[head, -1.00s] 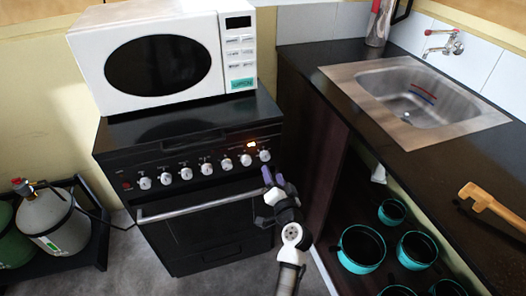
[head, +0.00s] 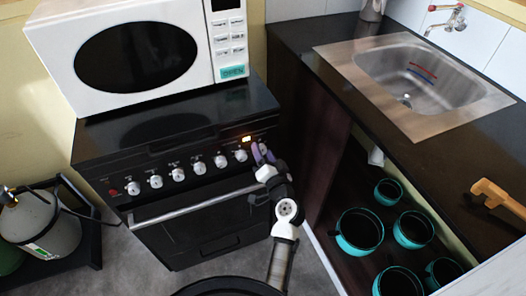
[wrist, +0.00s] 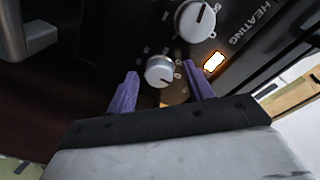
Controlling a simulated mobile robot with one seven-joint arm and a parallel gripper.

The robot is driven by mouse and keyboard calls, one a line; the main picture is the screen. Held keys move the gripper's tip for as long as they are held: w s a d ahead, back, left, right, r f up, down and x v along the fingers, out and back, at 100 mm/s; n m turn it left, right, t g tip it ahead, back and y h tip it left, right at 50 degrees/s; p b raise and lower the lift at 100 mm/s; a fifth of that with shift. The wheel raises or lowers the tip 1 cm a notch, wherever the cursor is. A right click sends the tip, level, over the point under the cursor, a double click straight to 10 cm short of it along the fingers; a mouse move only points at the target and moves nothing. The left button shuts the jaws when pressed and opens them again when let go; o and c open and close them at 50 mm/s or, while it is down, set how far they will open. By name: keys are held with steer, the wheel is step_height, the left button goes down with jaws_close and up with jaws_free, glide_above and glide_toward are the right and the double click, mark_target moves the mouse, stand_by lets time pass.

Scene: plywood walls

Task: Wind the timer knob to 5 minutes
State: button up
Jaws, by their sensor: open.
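The black stove (head: 205,210) has a row of white knobs along its front panel. The rightmost knob, which I take as the timer knob, sits at the panel's right end. In the wrist view this knob (wrist: 159,70) is small and silvery white with a dark pointer mark, and it shows between my fingers. My gripper (head: 263,153) is open at the right end of the panel, and its purple fingers partly cover the knob in the head view. In the wrist view I cannot tell whether the fingers touch it. Its minute marks are not readable.
A larger knob (wrist: 195,20) marked HEATING and a lit orange lamp (wrist: 213,62) are close by. The oven handle (head: 195,203) runs below the knobs. A microwave (head: 140,55) stands on the stove. A counter with a sink (head: 410,80) is right, above teal pots (head: 360,232).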

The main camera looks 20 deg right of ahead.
steer(key=c, duration=1)
steer(key=shift+o, duration=0.2)
stand_by(0.8)
steer(key=o, duration=1)
steer(key=shift+c, duration=0.2)
steer(key=shift+s, duration=0.15)
